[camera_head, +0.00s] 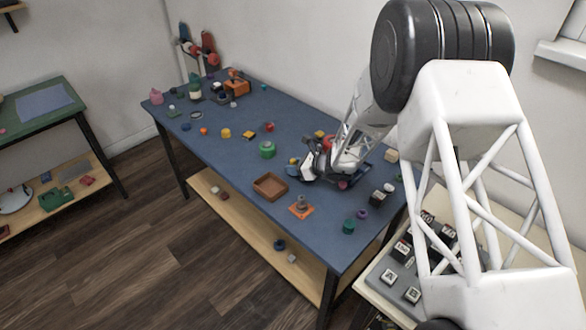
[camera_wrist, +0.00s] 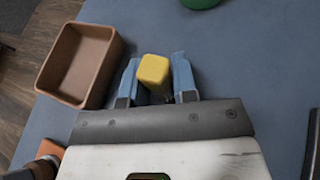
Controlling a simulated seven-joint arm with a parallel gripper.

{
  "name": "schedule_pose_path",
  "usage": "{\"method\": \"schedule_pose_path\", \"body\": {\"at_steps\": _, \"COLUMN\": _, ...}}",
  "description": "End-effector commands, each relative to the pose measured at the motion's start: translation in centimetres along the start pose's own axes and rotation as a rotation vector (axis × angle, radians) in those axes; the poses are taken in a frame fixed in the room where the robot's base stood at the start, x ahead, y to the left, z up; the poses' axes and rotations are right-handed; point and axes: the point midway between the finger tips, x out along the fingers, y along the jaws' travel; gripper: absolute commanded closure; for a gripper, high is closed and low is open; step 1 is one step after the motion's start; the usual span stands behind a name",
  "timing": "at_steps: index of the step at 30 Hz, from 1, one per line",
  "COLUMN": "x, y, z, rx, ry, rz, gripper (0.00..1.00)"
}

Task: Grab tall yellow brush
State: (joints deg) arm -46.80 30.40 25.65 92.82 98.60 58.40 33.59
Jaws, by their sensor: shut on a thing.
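The yellow brush shows in the wrist view (camera_wrist: 154,72) as a yellow block-like end between the two blue fingers of my gripper (camera_wrist: 156,70). My gripper is shut on it. The rest of the brush is hidden below this end, so its length and whether it touches the table cannot be told. In the head view, my gripper (camera_head: 299,168) is low over the blue table, and a small yellow spot of the brush (camera_head: 293,161) shows at its tip.
A brown tray (camera_head: 270,195) stands close beside my gripper; its wall also shows in the wrist view (camera_wrist: 112,68). A green roll (camera_head: 267,150) lies behind. An orange-based part (camera_head: 301,208) is near the table's front edge. Many small parts are scattered over the blue table (camera_head: 235,165).

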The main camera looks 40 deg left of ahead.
Motion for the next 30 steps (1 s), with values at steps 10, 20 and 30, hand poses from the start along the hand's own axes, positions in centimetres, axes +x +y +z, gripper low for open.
{"method": "schedule_pose_path", "body": {"at_steps": 10, "x": -1.1, "y": 0.0, "z": 2.5, "rx": -0.002, "ry": -0.001, "rz": -0.001, "gripper": 0.98}}
{"method": "schedule_pose_path", "body": {"at_steps": 20, "x": -2.9, "y": 0.0, "z": 6.9, "rx": -0.003, "ry": -0.001, "rz": -0.001, "gripper": 0.98}}
{"method": "schedule_pose_path", "body": {"at_steps": 30, "x": -3.8, "y": 0.0, "z": 9.1, "rx": -0.001, "ry": 0.000, "rz": -0.001, "gripper": 0.98}}
